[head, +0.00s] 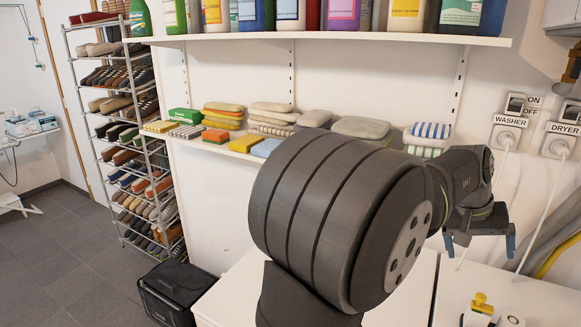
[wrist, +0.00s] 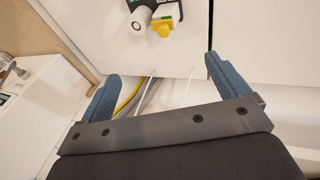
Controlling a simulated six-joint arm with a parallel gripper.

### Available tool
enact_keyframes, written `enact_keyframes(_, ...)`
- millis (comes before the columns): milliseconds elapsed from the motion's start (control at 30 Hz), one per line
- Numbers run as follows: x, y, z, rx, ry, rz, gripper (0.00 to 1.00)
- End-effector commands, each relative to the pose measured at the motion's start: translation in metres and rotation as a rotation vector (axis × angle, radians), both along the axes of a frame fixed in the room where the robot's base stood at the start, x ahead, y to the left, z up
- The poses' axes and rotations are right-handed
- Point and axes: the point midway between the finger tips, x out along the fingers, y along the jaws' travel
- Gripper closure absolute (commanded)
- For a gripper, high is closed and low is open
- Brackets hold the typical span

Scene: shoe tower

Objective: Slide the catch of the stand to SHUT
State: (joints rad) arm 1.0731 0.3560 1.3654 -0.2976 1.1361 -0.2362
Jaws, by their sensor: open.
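The stand (head: 480,318) is at the lower right edge of the head view, on a white surface and partly cut off. Its yellow catch (head: 481,303) shows on top. In the wrist view the yellow catch (wrist: 163,27) is near the top edge, beside a green-and-white patch (wrist: 165,10) too small to read. I cannot tell the catch's setting. My gripper (head: 480,241) is open and empty, above and apart from the stand. In the wrist view its blue fingers (wrist: 162,71) are spread, with the catch beyond them.
A white cylinder (wrist: 139,25) stands close beside the catch. WASHER (head: 508,128) and DRYER (head: 562,138) outlets with cables are on the wall behind. Shelves of bottles (head: 344,14) and sponges (head: 273,113) are behind my arm. A shoe rack (head: 133,140) stands at left.

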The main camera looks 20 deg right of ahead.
Motion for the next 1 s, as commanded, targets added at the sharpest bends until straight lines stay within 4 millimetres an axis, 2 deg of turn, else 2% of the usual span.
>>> enact_keyframes(33, 0.0, 0.0, 0.0, 0.0, 0.0, 0.0, 0.18)
enact_keyframes(300, 0.0, 0.0, -0.001, 0.001, 0.006, 0.004, 0.71)
enact_keyframes(400, 0.002, 0.003, -0.011, 0.014, 0.051, 0.034, 0.9)
enact_keyframes(467, 0.005, 0.006, -0.022, 0.029, 0.11, 0.074, 1.0)
enact_keyframes(567, 0.009, 0.015, -0.046, 0.063, 0.266, 0.179, 1.0)
enact_keyframes(700, 0.017, 0.03, -0.082, 0.117, 0.56, 0.378, 1.0)
enact_keyframes(800, 0.025, 0.039, -0.102, 0.148, 0.781, 0.524, 1.0)
enact_keyframes(1000, 0.05, 0.057, -0.127, 0.179, 1.212, 0.796, 1.0)
